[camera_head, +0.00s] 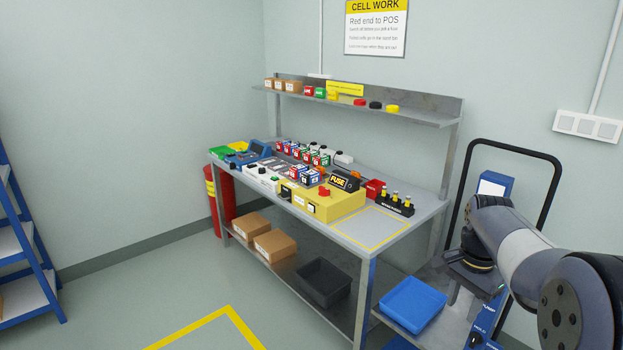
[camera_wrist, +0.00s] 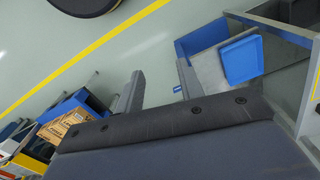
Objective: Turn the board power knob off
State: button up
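A yellow box (camera_head: 337,205) stands at the front edge of the workbench (camera_head: 420,213). A red knob (camera_head: 324,191) sits on its top, and a small dark control (camera_head: 286,194) shows at its left end. Which of these is the board power knob, and how it is set, is too small to tell. My gripper (camera_wrist: 158,88) shows in the wrist view with its two fingers apart and nothing between them. It points down over the floor, to the right of the bench and away from the yellow box. The yellow box does not show clearly in the wrist view.
Colored fuse boxes (camera_head: 306,176), a FUSE block (camera_head: 344,181) and a dark holder with yellow-topped parts (camera_head: 395,204) crowd the bench. An upper shelf (camera_head: 420,115) hangs above it. A blue tray (camera_head: 412,304) lies low at right. The floor (camera_head: 150,290) in front is clear.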

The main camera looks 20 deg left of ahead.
aim_at(324, 192)
jog(key=i+j+u, duration=0.1)
jog(key=i+j, duration=0.2)
jog(key=i, duration=0.15)
jog(key=i+j, duration=0.3)
jog(key=i, duration=0.2)
jog(key=i+j+u, duration=0.15)
jog(key=i+j, duration=0.15)
jog(key=i, duration=0.15)
jog(key=i+j, duration=0.2)
jog(key=i, duration=0.3)
jog(key=i+j+u, duration=0.15)
jog(key=i, duration=0.35)
jog(key=j, duration=0.1)
